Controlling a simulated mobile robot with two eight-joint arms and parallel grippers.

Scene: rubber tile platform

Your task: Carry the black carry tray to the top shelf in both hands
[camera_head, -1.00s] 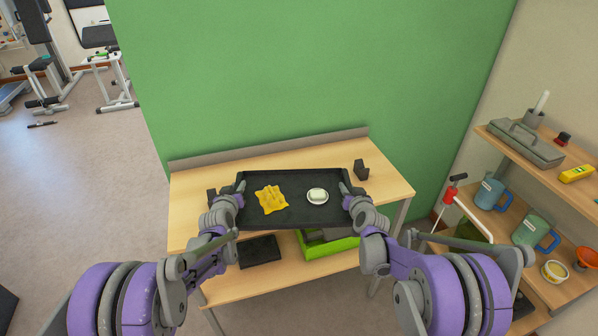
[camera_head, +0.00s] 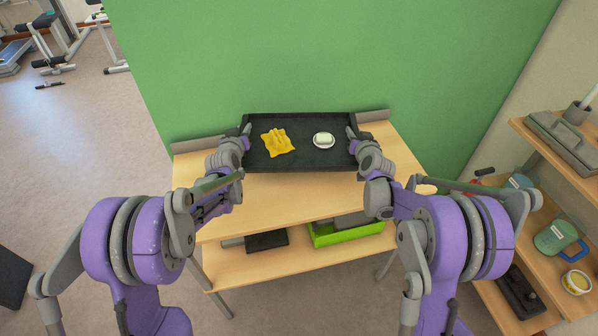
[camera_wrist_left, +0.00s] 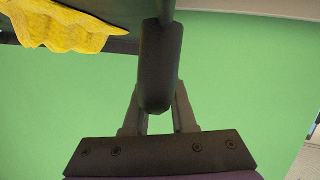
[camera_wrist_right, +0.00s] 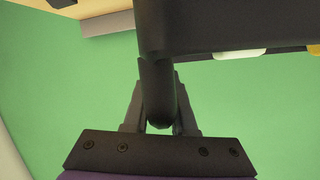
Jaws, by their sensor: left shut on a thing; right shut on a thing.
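The black carry tray (camera_head: 300,163) is held roughly level above the wooden top board (camera_head: 290,200) of the shelf unit, in front of the green wall. On it lie a crumpled yellow cloth (camera_head: 277,142) and a white soap-like piece on a small dish (camera_head: 324,140). My left gripper (camera_head: 243,133) is shut on the tray's left end handle, which shows between the fingers in the left wrist view (camera_wrist_left: 160,70). My right gripper (camera_head: 353,135) is shut on the right end handle, seen in the right wrist view (camera_wrist_right: 157,90). The tray hides the board's back part.
The lower shelf (camera_head: 240,268) holds a green crate (camera_head: 346,235) and a dark flat item (camera_head: 266,241). The top board's front part is clear.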

